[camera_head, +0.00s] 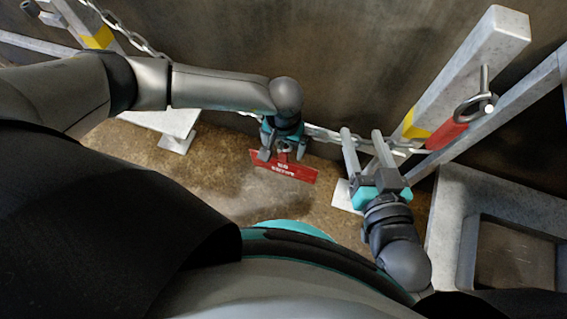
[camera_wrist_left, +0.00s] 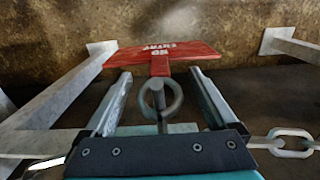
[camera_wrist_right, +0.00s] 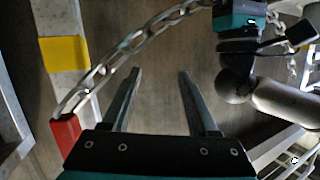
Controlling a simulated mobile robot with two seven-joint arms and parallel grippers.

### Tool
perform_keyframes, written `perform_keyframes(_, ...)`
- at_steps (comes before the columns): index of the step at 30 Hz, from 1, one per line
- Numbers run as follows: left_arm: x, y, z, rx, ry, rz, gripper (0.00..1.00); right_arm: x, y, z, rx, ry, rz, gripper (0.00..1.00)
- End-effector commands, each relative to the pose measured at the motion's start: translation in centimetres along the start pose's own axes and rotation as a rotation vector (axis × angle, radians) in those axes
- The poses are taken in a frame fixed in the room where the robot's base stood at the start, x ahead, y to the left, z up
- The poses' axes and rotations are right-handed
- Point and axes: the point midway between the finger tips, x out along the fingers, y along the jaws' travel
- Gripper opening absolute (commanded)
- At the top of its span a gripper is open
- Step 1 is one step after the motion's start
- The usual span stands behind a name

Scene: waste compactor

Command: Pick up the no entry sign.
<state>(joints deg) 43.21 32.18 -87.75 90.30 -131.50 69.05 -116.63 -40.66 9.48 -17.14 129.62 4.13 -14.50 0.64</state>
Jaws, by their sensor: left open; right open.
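The red no entry sign (camera_head: 295,172) hangs low on the chain (camera_head: 322,133) in the middle of the head view. In the left wrist view the sign (camera_wrist_left: 185,53) has white lettering, a red stem and a metal ring (camera_wrist_left: 174,108) on top. My left gripper (camera_head: 283,156) is over the top of the sign, open, with its fingers (camera_wrist_left: 160,75) on either side of the ring and stem. I cannot tell if they touch. My right gripper (camera_head: 362,132) is open and empty, right of the sign near the chain and post.
Another railing (camera_head: 97,37) is at the upper left. A grey frame (camera_head: 450,205) is at the lower right. A dark wall is behind.

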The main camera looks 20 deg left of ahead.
Motion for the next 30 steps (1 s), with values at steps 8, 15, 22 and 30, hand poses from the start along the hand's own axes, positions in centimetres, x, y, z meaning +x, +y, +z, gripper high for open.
perform_keyframes(8, 1.6, 0.1, 0.0, 0.001, 0.000, 0.001, 0.91, -0.5, -1.2, -0.5, 0.033, 0.147, -0.029, 0.60)
perform_keyframes(15, 2.2, 0.0, 0.0, 0.000, 0.001, 0.001, 0.91, -0.9, -1.6, -1.0, 0.049, 0.216, -0.040, 0.60)
perform_keyframes(22, 2.2, 0.0, 0.0, 0.000, 0.001, 0.001, 0.91, -1.0, -1.7, -1.1, 0.050, 0.223, -0.040, 0.60)
perform_keyframes(30, 2.2, 0.0, 0.0, 0.000, 0.000, 0.000, 0.64, -0.9, -1.7, -1.1, 0.049, 0.222, -0.040, 0.60)
